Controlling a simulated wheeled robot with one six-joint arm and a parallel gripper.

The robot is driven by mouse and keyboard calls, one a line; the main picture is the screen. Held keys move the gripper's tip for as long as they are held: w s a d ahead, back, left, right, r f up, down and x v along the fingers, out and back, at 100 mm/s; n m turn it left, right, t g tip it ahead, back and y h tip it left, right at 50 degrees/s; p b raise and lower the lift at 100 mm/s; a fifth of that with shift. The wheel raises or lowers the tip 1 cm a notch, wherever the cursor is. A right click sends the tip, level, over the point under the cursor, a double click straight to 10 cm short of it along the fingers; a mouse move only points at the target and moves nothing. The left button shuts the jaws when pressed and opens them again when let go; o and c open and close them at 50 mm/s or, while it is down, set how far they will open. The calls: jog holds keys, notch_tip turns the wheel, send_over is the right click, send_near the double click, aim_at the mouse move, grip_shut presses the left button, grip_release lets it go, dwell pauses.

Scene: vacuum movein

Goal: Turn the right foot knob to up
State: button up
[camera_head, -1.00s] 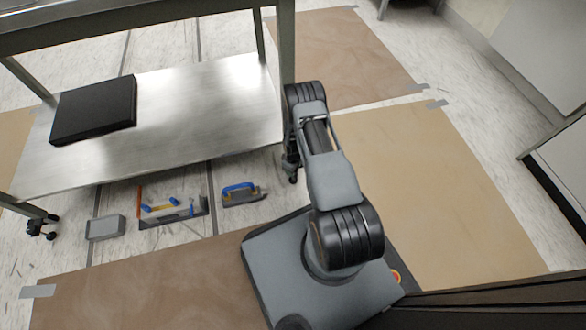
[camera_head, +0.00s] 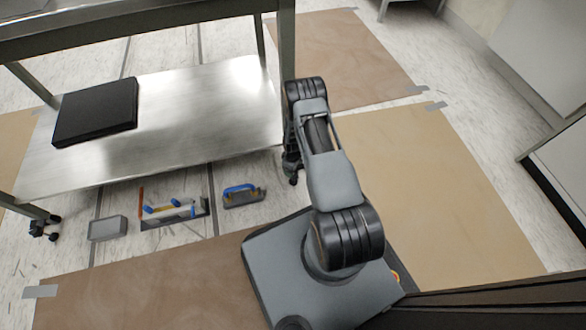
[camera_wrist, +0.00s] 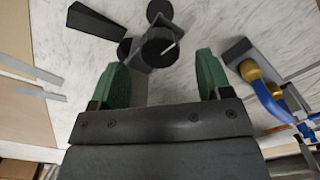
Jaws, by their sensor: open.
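A round black knob (camera_wrist: 158,46) with a white pointer line shows at the top middle of the wrist view. It sits on a dark foot assembly with black parts around it. My gripper (camera_wrist: 162,72) has two green fingers spread apart, one on each side below the knob, with nothing between them. In the head view the table's right foot (camera_head: 291,168) stands at the bottom of the right leg, partly hidden by my arm. The gripper is hidden there behind the arm. The left foot (camera_head: 43,228) stands at the lower left.
A metal table with a lower shelf (camera_head: 205,100) carries a black flat box (camera_head: 96,110). On the floor lie a blue-handled float (camera_head: 243,195), a tray of tools (camera_head: 172,210) and a grey block (camera_head: 107,228). Brown floor sheets (camera_head: 430,190) lie open at right.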

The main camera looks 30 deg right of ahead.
notch_tip(320, 180, up, 11)
jog(key=p, duration=0.4)
jog(key=shift+s, duration=0.1)
